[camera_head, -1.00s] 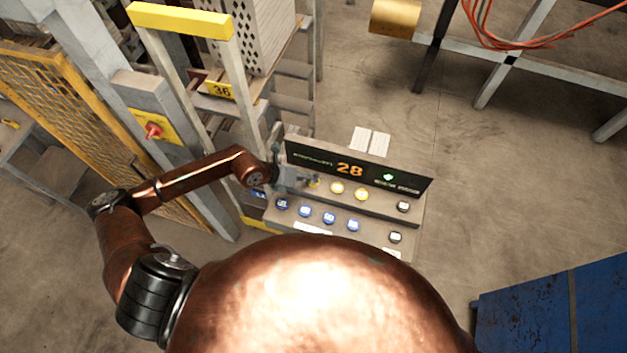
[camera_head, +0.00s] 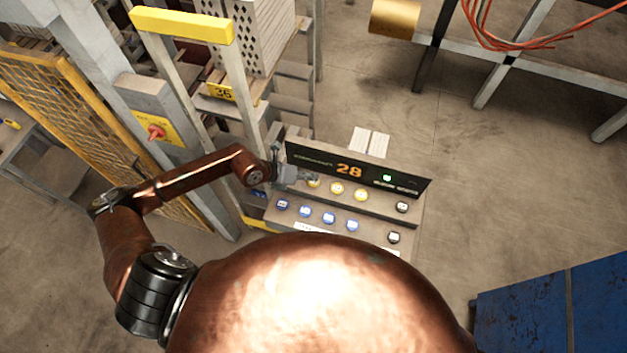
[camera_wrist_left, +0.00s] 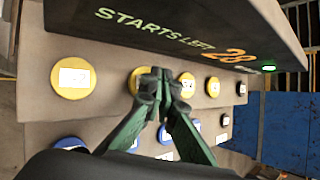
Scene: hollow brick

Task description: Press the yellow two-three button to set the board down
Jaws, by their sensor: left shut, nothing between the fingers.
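The control panel (camera_head: 262,206) has a row of yellow buttons and a row of blue ones below. In the head view, yellow buttons show at the fingertips (camera_head: 314,183), to their right (camera_head: 337,188) and further right (camera_head: 361,194). In the left wrist view, one yellow button (camera_wrist_left: 73,77) is in the clear and another (camera_wrist_left: 138,82) is partly behind the fingers. Labels are too small to read, so I cannot tell which is two-three. My left gripper (camera_head: 308,178) is shut and empty at the yellow row, also in the wrist view (camera_wrist_left: 160,76). Contact is unclear. My right gripper is out of view.
The upright display (camera_head: 349,169) reads "STARTS LEFT 28" with a green light and stands close behind the yellow row. A rack with stacked boards (camera_head: 250,35) and a yellow mesh fence (camera_head: 85,120) stand left. A blue surface (camera_head: 550,310) is at lower right.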

